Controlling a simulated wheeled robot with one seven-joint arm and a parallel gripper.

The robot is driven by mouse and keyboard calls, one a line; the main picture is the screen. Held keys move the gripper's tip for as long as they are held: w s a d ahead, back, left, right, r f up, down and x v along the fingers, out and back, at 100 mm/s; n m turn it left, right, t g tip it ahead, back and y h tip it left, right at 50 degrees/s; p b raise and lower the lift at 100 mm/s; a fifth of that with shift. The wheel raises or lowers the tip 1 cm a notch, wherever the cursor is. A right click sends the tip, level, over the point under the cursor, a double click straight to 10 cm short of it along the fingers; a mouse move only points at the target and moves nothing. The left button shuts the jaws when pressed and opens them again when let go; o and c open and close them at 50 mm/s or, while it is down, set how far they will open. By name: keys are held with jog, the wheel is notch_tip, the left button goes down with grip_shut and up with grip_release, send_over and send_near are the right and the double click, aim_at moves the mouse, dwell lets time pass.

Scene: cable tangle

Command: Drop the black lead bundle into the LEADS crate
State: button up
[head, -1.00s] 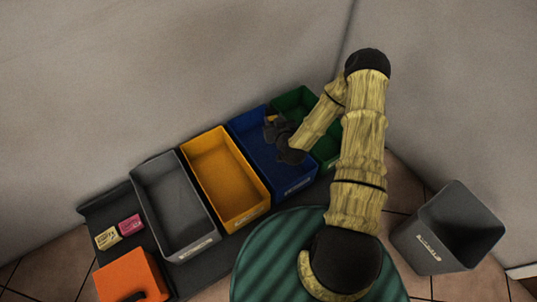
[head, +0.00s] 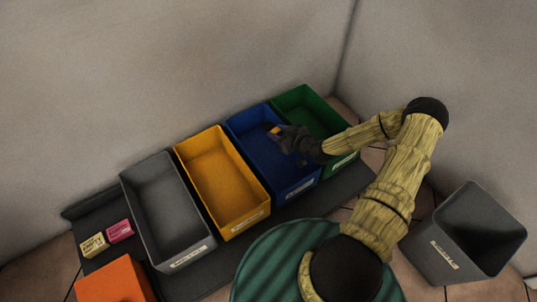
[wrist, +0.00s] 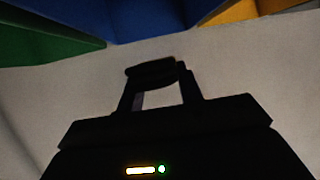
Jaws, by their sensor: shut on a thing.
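My gripper (head: 284,134) is dark and reaches in from the right, over the blue crate (head: 238,150). In the wrist view its two dark fingers (wrist: 158,90) are shut on a black rounded thing (wrist: 150,72), which I take for the black lead bundle. The bundle blends with the dark gripper in the head view and I cannot make out its shape there. Several crates stand in a row, each with a small white label. The labels are too small to read, so I cannot tell which crate is LEADS.
Left of the blue crate stand a yellow crate (head: 262,207) and a grey crate (head: 127,195); a green crate (head: 313,92) stands right. A grey bin (head: 440,262), a green striped round top (head: 265,265), an orange box (head: 115,280), and yellow (head: 93,244) and pink (head: 120,231) blocks are nearby.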

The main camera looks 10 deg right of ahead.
notch_tip(320, 180, down, 6)
jog(key=b, duration=0.4)
jog(key=shift+b, duration=0.35)
jog(key=o, duration=1.1)
jog(key=shift+r, duration=0.1)
notch_tip(320, 180, up, 10)
jog(key=p, duration=0.5)
jog(key=shift+p, duration=0.35)
